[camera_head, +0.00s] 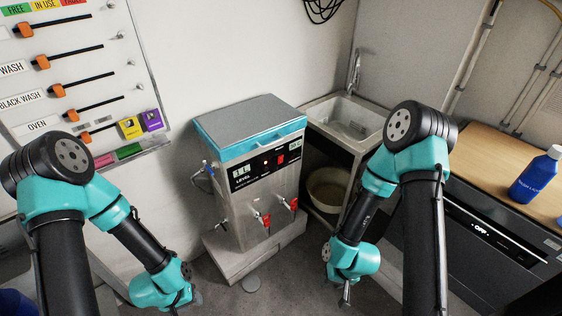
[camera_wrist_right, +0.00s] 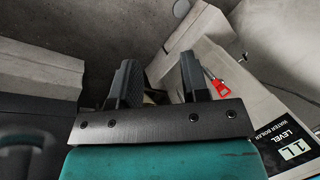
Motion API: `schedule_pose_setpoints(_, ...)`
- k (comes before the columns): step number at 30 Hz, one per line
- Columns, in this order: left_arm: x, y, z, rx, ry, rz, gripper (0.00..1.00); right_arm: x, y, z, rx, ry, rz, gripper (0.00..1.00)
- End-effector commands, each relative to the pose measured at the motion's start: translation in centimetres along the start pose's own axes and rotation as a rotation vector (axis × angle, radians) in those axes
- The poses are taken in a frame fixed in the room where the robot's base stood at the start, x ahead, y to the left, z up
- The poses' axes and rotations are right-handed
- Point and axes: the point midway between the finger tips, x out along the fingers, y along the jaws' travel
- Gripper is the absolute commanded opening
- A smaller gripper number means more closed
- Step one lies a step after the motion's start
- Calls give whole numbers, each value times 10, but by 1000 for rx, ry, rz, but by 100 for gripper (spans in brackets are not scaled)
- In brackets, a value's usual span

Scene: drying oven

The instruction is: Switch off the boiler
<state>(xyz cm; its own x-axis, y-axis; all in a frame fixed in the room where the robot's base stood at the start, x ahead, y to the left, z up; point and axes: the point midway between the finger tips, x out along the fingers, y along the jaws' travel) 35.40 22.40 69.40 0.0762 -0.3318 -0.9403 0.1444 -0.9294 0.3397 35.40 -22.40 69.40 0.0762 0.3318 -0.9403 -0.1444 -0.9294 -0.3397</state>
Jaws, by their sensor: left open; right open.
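The boiler (camera_head: 234,204) is a steel box with a teal-edged lid, standing on a low plinth in the middle of the head view. Two red-handled taps (camera_head: 265,218) are below. The boiler also shows sideways in the right wrist view (camera_wrist_right: 285,75), with a red tap handle (camera_wrist_right: 219,86). My left gripper (camera_head: 187,303) is low, left of the boiler, mostly hidden by its wrist. My right gripper (camera_head: 345,293) is low, right of the boiler; its fingers are apart and empty (camera_wrist_right: 157,82).
A sink (camera_head: 350,118) stands behind right, with a pale bucket (camera_head: 327,188) beneath. A dark oven reading OFF (camera_head: 480,245) and a wooden counter (camera_head: 490,160) with a blue bottle (camera_head: 537,172) are at right. A slider board (camera_head: 80,75) hangs at left. Floor before the boiler is clear.

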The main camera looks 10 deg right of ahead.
Motion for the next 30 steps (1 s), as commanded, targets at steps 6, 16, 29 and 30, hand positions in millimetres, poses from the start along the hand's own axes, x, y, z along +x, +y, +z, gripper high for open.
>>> schedule_pose_setpoints(6, 0, 0, 0, 0, 0, 0, 43, 3, 0, -11, -52, 33, -4, 21)
schedule_pose_setpoints(16, 0, 0, 0, 0, 0, 0, 43, 18, -9, -95, -485, 307, 1, 0)
schedule_pose_setpoints(29, 0, 0, 0, 0, 0, 0, 43, 10, -40, -224, -1184, 799, 197, 0)
schedule_pose_setpoints(30, 0, 0, 0, 0, 0, 0, 43, 8, -43, -234, -1242, 845, 228, 0)
